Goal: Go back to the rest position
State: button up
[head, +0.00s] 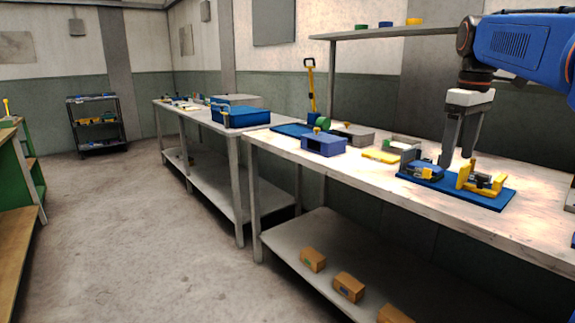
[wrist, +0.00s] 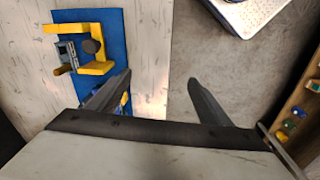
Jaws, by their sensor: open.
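My gripper (head: 458,158) hangs from the blue arm over the right part of the workbench, with its fingers pointing down. It is open and empty. In the wrist view its two fingers (wrist: 163,100) stand wide apart, with the bench edge and the floor between and beyond them. In the head view the fingertips are close to a blue board (head: 434,184) carrying a yellow fixture (head: 481,181) and a small blue-and-yellow part. I cannot tell how high the tips are above it. The yellow fixture also shows in the wrist view (wrist: 96,67).
The workbench (head: 352,177) also carries a blue-violet box (head: 323,143) and a flat yellow piece (head: 380,156). A shelf (head: 395,32) runs above its back. A second bench with a blue bin (head: 241,117) stands beyond. The floor (head: 130,230) at left is clear.

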jog(key=s+a+f+m+t, duration=0.1)
jog(key=s+a+f, duration=0.3)
jog(key=s+f, duration=0.4)
jog(key=s+a+f+m+t, duration=0.1)
jog(key=s+a+f+m, duration=0.2)
jog(key=s+f, duration=0.6)
jog(key=s+a+f+m+t, duration=0.2)
jog(key=s+a+f, duration=0.2)
jog(key=s+f, duration=0.4)
notch_tip(320, 180, down, 3)
jog(key=shift+s+a+f, duration=0.1)
jog(key=shift+s+a, duration=0.15)
jog(key=shift+a, duration=0.1)
